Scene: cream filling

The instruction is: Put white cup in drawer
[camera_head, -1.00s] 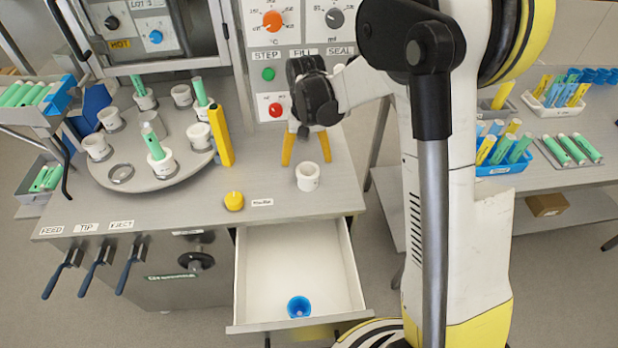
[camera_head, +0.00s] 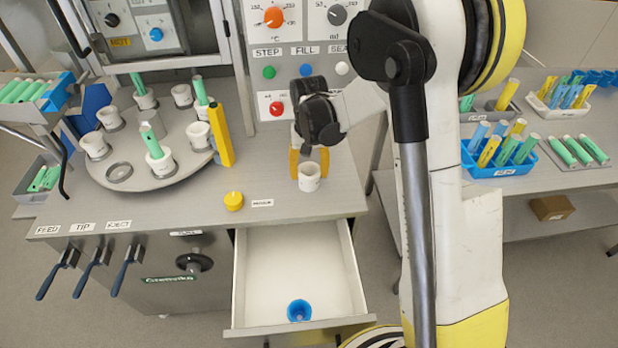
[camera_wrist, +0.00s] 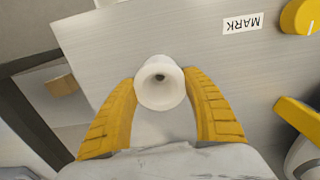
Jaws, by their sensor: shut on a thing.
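The white cup (camera_head: 309,178) stands upright on the counter, near its front right edge. My gripper (camera_head: 309,165) has its yellow fingers down around the cup. In the wrist view, the cup (camera_wrist: 160,84) sits between the two fingertips (camera_wrist: 160,86), and the gripper is shut on it. The drawer (camera_head: 292,268) below the counter is pulled open, to the front left of the cup. A blue cup (camera_head: 299,310) lies in the drawer near its front. The rest of the visible drawer floor is bare.
A yellow knob-like piece (camera_head: 234,201) stands on the counter left of the cup, and a yellow upright bar (camera_head: 221,135) is behind it. A round turntable (camera_head: 120,176) holds several white cups and green tubes. Button panels stand behind my gripper.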

